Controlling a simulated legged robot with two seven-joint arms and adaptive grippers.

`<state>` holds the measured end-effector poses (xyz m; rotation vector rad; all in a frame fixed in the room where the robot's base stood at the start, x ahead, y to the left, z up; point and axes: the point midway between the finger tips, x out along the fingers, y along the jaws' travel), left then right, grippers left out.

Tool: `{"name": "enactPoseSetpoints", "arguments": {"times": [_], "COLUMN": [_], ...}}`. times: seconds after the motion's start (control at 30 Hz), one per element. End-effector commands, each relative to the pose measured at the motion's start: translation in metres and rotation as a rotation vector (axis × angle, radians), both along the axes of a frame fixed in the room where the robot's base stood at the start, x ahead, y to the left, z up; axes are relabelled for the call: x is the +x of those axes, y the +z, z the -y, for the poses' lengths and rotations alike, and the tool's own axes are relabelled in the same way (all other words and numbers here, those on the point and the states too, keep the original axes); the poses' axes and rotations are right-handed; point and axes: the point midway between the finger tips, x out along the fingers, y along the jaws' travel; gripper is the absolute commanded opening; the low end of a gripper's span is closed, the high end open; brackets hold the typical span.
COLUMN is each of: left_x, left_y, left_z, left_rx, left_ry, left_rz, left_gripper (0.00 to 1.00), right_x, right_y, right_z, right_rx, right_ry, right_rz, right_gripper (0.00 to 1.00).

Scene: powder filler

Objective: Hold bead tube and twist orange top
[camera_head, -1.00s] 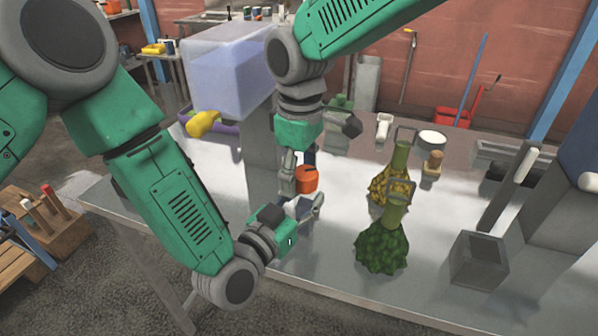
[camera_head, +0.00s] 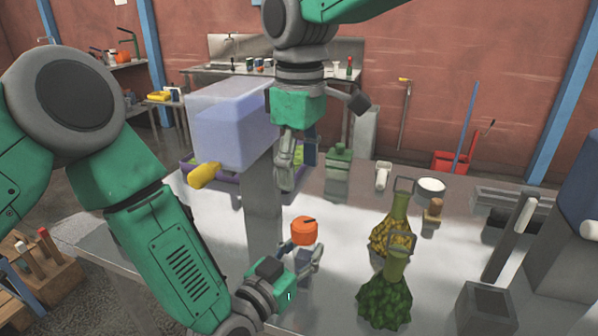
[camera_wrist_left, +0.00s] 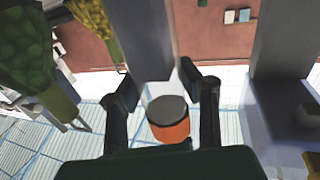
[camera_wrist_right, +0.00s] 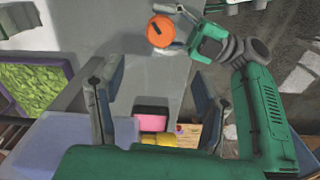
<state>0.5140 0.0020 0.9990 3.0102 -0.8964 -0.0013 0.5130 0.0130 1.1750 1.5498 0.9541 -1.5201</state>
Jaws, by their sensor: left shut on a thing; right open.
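The orange top (camera_head: 304,231) sits at my left gripper (camera_head: 303,258), above the bench and facing up, with a dark mark on it. It also shows in the right wrist view (camera_wrist_right: 160,31). My left gripper is shut on the bead tube, whose body is mostly hidden by the fingers. In the left wrist view the orange piece with a dark grey round face (camera_wrist_left: 168,118) shows between the fingers. My right gripper (camera_head: 297,165) is open and empty, above and apart from the orange top; its two fingers stand wide apart in the right wrist view (camera_wrist_right: 158,105).
Two bag-like flasks, one yellow (camera_head: 392,232) and one green (camera_head: 384,300), stand right of the left gripper. A translucent bluish hopper (camera_head: 230,125) with a yellow part (camera_head: 204,175) stands behind left on a grey column (camera_head: 262,205).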

Motion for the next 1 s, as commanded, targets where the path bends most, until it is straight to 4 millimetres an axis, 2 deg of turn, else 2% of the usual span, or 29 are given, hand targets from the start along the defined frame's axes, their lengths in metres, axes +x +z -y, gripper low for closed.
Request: {"name": "enactPoseSetpoints", "arguments": {"times": [0.17, 0.43, 0.63, 0.77, 1.0], "left_x": [0.0, 0.0, 0.0, 0.0, 0.0], "left_y": [0.0, 0.0, 0.0, 0.0, 0.0], "left_z": [0.0, 0.0, 0.0, 0.0, 0.0], "left_rx": [0.0, 0.0, 0.0, 0.0, -0.001], "left_ry": [0.001, 0.001, 0.0, 0.0, 0.0], "left_rz": [0.0, 0.0, 0.0, 0.0, 0.001], "left_gripper": [0.0, 0.0, 0.0, 0.0, 0.0], "right_x": [-0.001, -0.003, -0.001, -0.001, -0.001], "right_y": [-0.002, -0.005, -0.009, -0.028, -0.077], "right_z": [0.001, 0.008, 0.012, 0.013, 0.013], "right_rx": [0.0, -0.004, -0.009, -0.01, -0.01], "right_ry": [0.033, 0.4, 0.531, 0.534, 0.532], "right_rz": [-0.008, -0.027, -0.012, -0.014, -0.014], "right_gripper": [0.59, 0.59, 0.59, 0.59, 0.59]}}
